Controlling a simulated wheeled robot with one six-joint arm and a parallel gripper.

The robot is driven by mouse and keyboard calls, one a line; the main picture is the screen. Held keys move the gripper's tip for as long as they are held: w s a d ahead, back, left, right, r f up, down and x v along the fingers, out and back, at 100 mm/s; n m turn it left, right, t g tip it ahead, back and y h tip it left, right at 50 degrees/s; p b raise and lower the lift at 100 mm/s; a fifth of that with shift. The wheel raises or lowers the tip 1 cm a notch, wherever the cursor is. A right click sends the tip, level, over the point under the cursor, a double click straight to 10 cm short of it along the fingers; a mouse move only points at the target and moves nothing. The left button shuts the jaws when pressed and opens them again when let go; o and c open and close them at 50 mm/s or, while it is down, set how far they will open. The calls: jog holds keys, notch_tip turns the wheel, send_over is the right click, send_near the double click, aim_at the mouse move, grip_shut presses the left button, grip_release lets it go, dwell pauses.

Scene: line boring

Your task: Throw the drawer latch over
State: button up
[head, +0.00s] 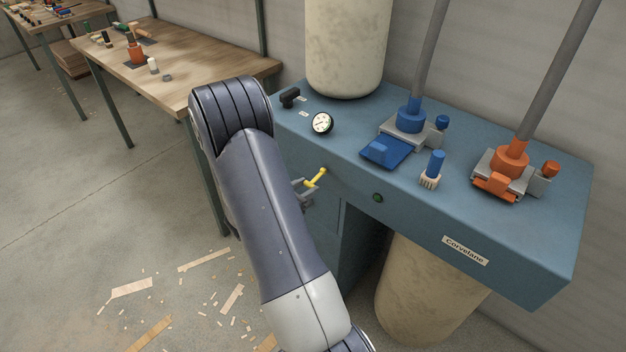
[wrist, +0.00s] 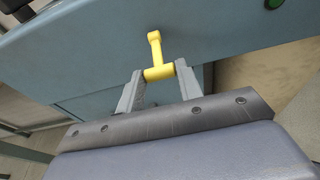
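The yellow drawer latch (head: 316,178) is on the front of the blue machine, left of the green button. In the wrist view the latch (wrist: 155,50) is T-shaped, with a stem rising to a rounded end and a crossbar below. My gripper (wrist: 160,70) is open, its two grey fingers spread on either side of the crossbar with their tips close to its ends. I cannot tell whether they touch it. In the head view my arm hides most of my gripper (head: 304,190) and part of the machine's front below the latch.
The blue machine (head: 460,240) carries a dial gauge (head: 321,123), a blue clamp (head: 387,151), an orange clamp (head: 495,186) and a green button (head: 377,197). A pale column (head: 348,45) stands behind. A wooden bench (head: 180,65) is at left. Wood scraps (head: 131,288) litter the floor.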

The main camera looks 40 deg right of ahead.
jog(key=c, duration=0.4)
jog(key=shift+f, duration=0.2)
jog(key=shift+d+f+b, duration=0.2)
jog(key=shift+f+b, duration=0.4)
jog(key=shift+b, duration=0.25)
jog(key=shift+d+f+b, duration=0.4)
jog(key=shift+f+b, duration=0.25)
jog(key=shift+b, duration=0.15)
jog(key=shift+f, duration=0.15)
